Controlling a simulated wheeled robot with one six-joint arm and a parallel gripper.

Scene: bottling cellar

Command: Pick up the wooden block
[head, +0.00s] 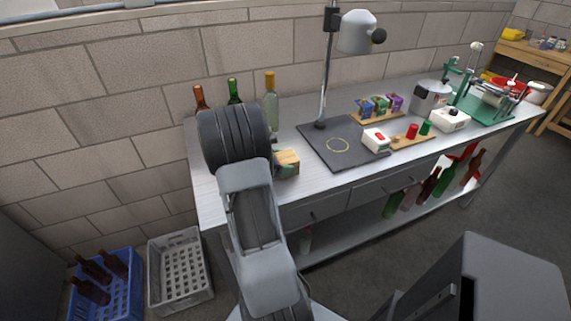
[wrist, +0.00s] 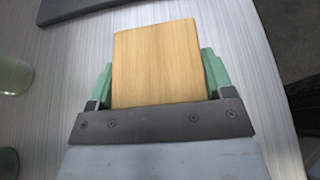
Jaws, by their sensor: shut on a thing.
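The wooden block (wrist: 158,62) fills the middle of the wrist view, light brown with straight grain. My gripper (wrist: 160,85) is shut on it, with a green finger pad against each side. In the head view the block (head: 289,158) shows just right of my wrist, over the front left part of the workbench. My gripper (head: 280,165) is mostly hidden there behind my own arm. I cannot tell whether the block touches the bench top or is a little above it.
A dark mat (head: 325,152) with a lamp (head: 356,33) lies right of the block. Bottles (head: 270,100) stand behind my arm. Small boxes (head: 380,106), a white device (head: 375,139) and a metal pot (head: 430,97) stand farther right. Crates (head: 180,270) sit on the floor at left.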

